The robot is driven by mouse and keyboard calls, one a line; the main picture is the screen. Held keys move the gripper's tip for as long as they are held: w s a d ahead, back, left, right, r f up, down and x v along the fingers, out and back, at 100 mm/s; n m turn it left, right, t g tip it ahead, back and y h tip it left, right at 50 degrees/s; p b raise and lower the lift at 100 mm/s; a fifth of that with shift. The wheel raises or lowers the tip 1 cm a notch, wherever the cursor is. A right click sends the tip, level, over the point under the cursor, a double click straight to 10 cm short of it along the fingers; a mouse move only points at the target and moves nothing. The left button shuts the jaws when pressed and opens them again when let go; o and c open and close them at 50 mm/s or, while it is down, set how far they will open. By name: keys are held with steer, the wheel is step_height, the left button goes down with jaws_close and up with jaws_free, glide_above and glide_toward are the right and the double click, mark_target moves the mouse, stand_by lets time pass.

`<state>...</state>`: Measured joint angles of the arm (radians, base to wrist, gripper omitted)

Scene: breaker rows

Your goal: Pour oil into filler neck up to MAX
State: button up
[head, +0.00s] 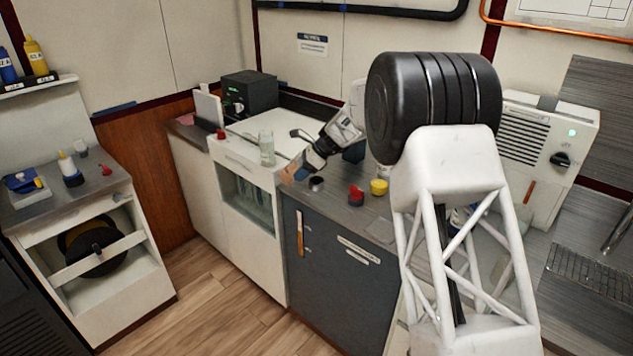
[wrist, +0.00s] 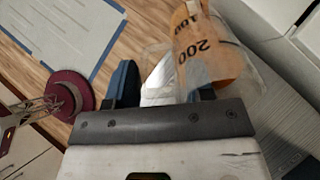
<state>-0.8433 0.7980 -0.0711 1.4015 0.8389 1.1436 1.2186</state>
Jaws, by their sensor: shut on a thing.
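My gripper (head: 306,166) is at the end of the arm, above the front of the grey counter. In the wrist view, my gripper (wrist: 165,92) is shut on a clear beaker (wrist: 155,62). The beaker has dark printed marks, including 100 and 200, which appear turned over. Amber oil (wrist: 222,62) shows along its right side. The beaker looks tilted. In the head view only a small tan patch of it shows by the fingers. A short round metal neck (head: 316,184) stands on the counter just below the gripper. Its inside and any MAX mark cannot be made out.
A red cap (head: 356,196) and a yellow cap (head: 379,187) sit on the counter to the right. An empty glass (head: 267,149) stands on the white cabinet (head: 240,152) to the left. My arm hides part of the counter. A maroon round object (wrist: 70,92) shows in the wrist view.

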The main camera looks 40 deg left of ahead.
steer(key=shift+w+d+f+g+y+p, duration=0.1)
steer(key=shift+f+g+y+p, duration=0.1)
steer(key=shift+f+g+y, duration=0.4)
steer(key=shift+w+d+f+g+y+p, duration=0.15)
steer(key=shift+f+g+y, duration=0.1)
steer(key=shift+g+y, duration=0.55)
stand_by(3.5)
steer(key=shift+r+g+y+p, duration=0.2)
steer(key=shift+g+y+p, duration=0.3)
steer(key=shift+g+y, duration=0.15)
stand_by(2.4)
